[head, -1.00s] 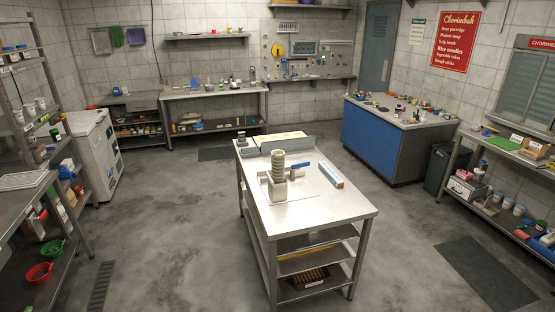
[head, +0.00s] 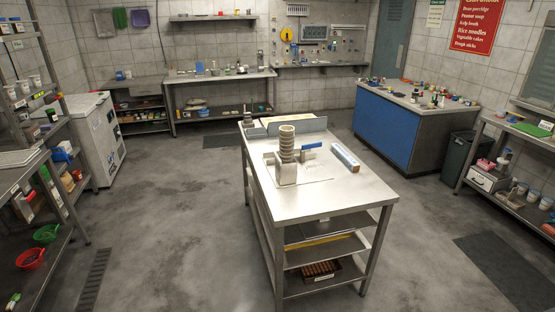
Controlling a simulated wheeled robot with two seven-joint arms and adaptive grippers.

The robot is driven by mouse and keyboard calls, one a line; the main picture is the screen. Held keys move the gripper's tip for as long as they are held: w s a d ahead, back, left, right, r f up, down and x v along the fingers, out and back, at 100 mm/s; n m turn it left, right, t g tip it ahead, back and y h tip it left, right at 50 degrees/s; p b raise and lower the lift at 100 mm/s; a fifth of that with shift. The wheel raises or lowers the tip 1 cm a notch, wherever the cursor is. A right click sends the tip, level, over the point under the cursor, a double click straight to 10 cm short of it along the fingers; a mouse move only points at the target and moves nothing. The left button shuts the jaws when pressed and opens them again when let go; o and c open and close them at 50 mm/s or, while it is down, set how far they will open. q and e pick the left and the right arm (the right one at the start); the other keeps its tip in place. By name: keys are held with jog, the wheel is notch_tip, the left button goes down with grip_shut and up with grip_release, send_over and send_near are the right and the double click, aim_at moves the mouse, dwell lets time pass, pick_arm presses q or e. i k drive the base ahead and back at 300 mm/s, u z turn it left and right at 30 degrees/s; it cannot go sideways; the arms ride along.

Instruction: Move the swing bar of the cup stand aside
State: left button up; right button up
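Neither of my grippers shows in the head view.
The steel table (head: 335,197) has bare room at its front. A long blue and white box (head: 345,158) lies right of the stand, and a grey upright panel (head: 297,127) stands behind it. A blue counter (head: 383,128) is at back right. The floor around the table is open.

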aim_at(276, 157)
jog(key=z, duration=0.35)
jog(key=i, duration=0.85)
jog(key=u, duration=0.05)
